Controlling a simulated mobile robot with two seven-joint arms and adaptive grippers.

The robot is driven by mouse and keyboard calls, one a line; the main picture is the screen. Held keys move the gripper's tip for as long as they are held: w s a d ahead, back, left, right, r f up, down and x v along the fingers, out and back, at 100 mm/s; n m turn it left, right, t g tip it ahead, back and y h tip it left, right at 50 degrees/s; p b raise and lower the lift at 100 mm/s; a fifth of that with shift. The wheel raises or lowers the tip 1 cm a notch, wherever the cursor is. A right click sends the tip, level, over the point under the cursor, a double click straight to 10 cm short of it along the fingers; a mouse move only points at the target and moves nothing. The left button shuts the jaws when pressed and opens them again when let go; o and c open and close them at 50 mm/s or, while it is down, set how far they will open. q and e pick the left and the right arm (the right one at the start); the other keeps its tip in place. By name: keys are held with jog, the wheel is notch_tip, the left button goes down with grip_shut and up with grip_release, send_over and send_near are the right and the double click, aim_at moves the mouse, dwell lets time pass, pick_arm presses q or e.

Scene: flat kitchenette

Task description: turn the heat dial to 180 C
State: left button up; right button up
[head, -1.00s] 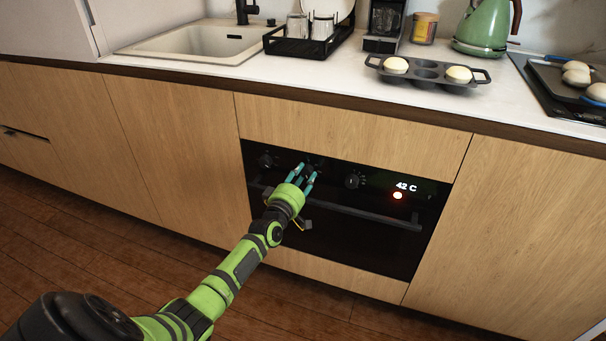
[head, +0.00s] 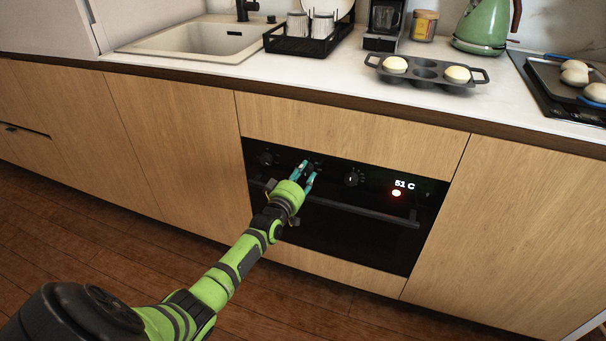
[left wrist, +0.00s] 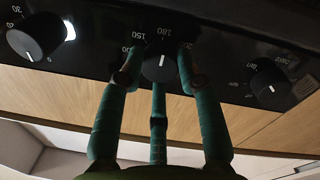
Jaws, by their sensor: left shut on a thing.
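The heat dial (left wrist: 160,68) is a black round knob between my fingers in the left wrist view. Its short white line stands almost upright in that picture, roughly in line with the printed 180; 150 is to the left of it. My left gripper (left wrist: 156,78) is shut on the dial, with a finger on either side and a third finger below in the picture. In the head view my left gripper (head: 309,171) is at the oven (head: 350,240) panel and largely hides the dial. The lit display (head: 404,184) reads 51 C. My right gripper is out of view.
Two other knobs flank the dial, a left one (head: 267,159) and a right one (head: 353,178). The oven handle (head: 385,216) runs below the panel. A muffin tin (head: 426,73) with buns stands on the counter above.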

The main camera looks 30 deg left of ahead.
pick_arm(q)
jog(key=shift+r, duration=0.1)
jog(key=o, duration=1.1)
jog(key=shift+o, duration=0.2)
jog(key=shift+s+d+f, duration=0.1)
jog(key=shift+s+f, duration=0.1)
jog(key=shift+s, duration=0.3)
jog(key=s+d, duration=0.1)
jog(key=s, duration=0.9)
jog(key=shift+s+d+r, duration=0.15)
jog(key=shift+s+d, duration=0.25)
